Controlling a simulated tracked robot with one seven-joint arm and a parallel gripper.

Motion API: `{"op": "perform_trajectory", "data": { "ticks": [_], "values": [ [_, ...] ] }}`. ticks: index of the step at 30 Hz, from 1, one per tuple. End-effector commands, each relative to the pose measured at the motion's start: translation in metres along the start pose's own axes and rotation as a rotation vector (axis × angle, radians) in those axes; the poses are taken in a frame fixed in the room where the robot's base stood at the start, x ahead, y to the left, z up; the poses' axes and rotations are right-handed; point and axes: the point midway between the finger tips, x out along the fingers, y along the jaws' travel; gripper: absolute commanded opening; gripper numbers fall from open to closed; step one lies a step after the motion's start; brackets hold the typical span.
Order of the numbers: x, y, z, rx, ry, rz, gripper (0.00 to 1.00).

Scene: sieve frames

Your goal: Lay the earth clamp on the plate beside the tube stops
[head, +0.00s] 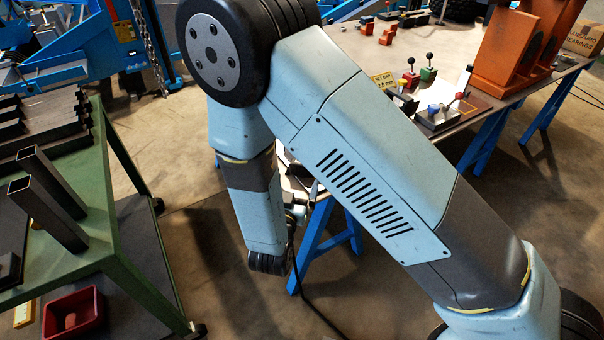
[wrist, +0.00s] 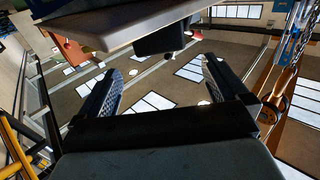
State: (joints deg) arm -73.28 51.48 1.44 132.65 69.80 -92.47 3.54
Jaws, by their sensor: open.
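The plate (head: 455,45) is a pale flat tabletop on blue trestles at the upper right. Red and green blocks with black ball knobs (head: 428,72) stand on it near a yellow gap label (head: 383,80); I cannot tell which pieces are the tube stops. My gripper (wrist: 162,65) is open and empty in the wrist view, its two ridged fingers apart. A slab edge (wrist: 120,26) with a dark block (wrist: 165,40) beneath crosses above the fingers. I cannot make out the earth clamp for certain. In the head view my arm hides much of the plate's near side.
A green cart (head: 118,230) with square tubes (head: 50,195) and a red bin (head: 72,312) stands at left. An orange bracket (head: 520,40) and a cardboard box (head: 584,40) are at the right. A black cable (head: 310,298) runs along the floor beside a blue trestle (head: 318,235).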

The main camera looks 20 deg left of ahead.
Motion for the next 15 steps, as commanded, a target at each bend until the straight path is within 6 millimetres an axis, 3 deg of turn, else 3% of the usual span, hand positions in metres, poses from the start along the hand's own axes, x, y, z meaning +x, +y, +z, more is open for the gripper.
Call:
{"op": "perform_trajectory", "data": {
  "ticks": [6,15],
  "values": [
    [-0.027,0.0,0.0,0.0,0.0,0.0,1.0],
    [-0.035,0.0,0.0,-0.001,0.0,0.0,1.0]
  ]
}}
